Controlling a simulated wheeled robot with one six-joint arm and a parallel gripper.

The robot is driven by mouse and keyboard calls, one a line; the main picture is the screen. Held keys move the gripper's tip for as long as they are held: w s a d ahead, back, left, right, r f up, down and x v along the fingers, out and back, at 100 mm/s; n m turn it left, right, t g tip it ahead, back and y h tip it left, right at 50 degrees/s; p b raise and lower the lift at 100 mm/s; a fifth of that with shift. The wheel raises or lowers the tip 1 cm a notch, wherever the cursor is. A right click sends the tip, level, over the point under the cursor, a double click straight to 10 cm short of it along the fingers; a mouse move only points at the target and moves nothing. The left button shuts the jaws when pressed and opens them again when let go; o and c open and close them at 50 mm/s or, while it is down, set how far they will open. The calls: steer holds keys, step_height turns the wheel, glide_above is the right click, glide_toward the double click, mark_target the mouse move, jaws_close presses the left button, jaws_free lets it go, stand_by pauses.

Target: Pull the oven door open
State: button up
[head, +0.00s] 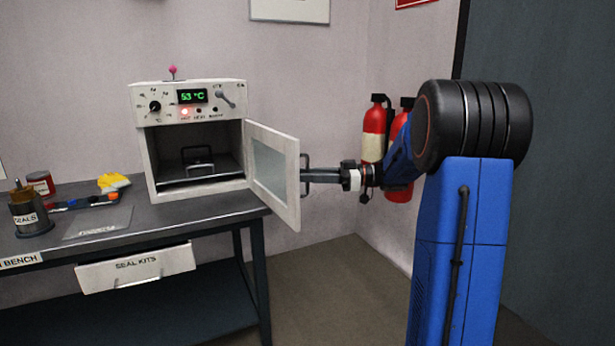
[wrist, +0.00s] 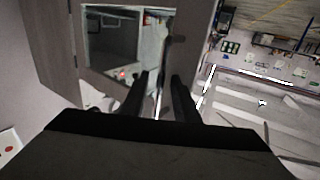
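The white oven (head: 188,118) stands on the bench, its dark chamber in view. Its door (head: 289,203) is swung wide open to the right, with a glass window (head: 270,171) in it. The dark door handle (head: 306,162) is on the face toward my arm. My gripper (head: 306,175) reaches in from the right, its fingertips at the handle. In the wrist view, the two dark fingers (wrist: 160,82) are apart with a gap between them, and the door window (wrist: 112,42) lies ahead. I cannot tell whether the fingers press on the handle.
The bench (head: 215,209) holds a seals tin (head: 30,218), a red jar (head: 41,183), a yellow item (head: 113,181) and a grey sheet (head: 98,222). The seal kits drawer (head: 137,269) sticks out below. Red extinguishers (head: 374,132) hang behind my arm. Floor (head: 345,295) is clear below the door.

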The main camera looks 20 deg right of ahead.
steer(key=v, duration=1.7)
steer(key=shift+w, duration=0.1)
steer(key=w+a+r+m+t+h, duration=0.65)
steer(key=w+r+t+h, duration=0.25)
steer(key=t+h, duration=0.15)
steer(key=s+a+f+m+g+h, duration=0.1)
steer(key=s+a+f+g, duration=0.3)
steer(key=s+f, duration=0.4)
steer(key=s+a+f+m+g+h, duration=0.2)
steer(key=s+a+f+g, duration=0.3)
steer(key=s, duration=1.3)
steer(key=s+a+f+m+g+h, duration=0.2)
steer(key=s+a+f+g, duration=0.3)
steer(key=s+a+f, duration=0.3)
steer(key=s+f+m, duration=0.1)
steer(key=s+f, duration=0.3)
steer(key=s, duration=0.1)
steer(key=shift+s+f, duration=0.25)
steer(key=shift+s, duration=0.15)
